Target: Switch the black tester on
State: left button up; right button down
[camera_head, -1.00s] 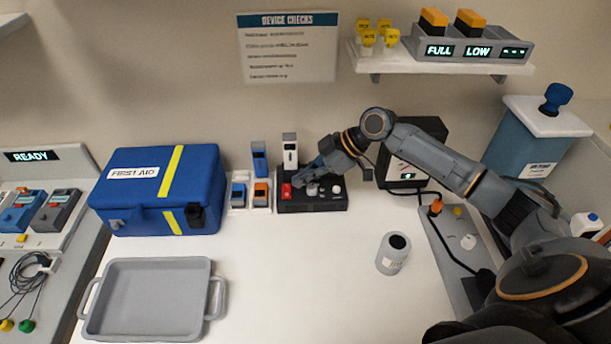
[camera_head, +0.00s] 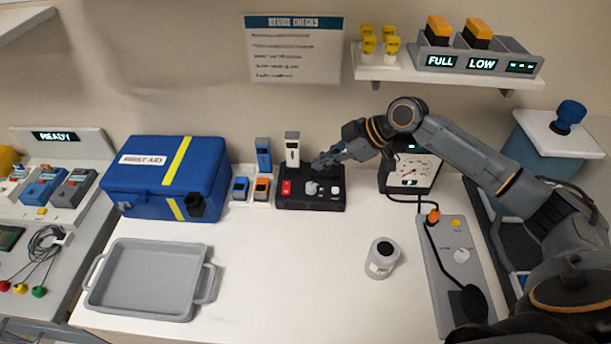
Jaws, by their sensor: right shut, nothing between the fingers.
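The black tester (camera_head: 310,203) sits on the white table against the back wall. It has a red switch (camera_head: 286,187) at its left, a grey-white knob (camera_head: 311,188) in the middle and small light controls at its right. A white-and-black upright device (camera_head: 292,149) stands at its back left. I cannot tell from the red switch whether the tester is on. My right gripper (camera_head: 321,164) is shut and empty, over the back of the tester, to the right of the red switch. The arm hides part of the back edge. My left gripper is not in view.
Small blue and orange devices (camera_head: 262,187) stand just left of the tester, beside the blue first aid case (camera_head: 150,180). A gauge unit (camera_head: 420,172) stands to the right. The middle table is clear.

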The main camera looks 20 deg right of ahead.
aim_at(286, 183)
jog(key=p+x, duration=0.3)
jog(key=x, duration=0.7)
jog(key=shift+w+d, duration=0.1)
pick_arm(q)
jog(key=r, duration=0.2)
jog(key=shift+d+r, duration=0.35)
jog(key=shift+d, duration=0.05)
pick_arm(e)
jog(key=shift+w+f+b, duration=0.15)
jog(key=shift+f+b, duration=0.45)
jog(key=shift+b, duration=0.25)
jog(key=shift+r+g, duration=0.2)
jog(key=shift+g, duration=0.1)
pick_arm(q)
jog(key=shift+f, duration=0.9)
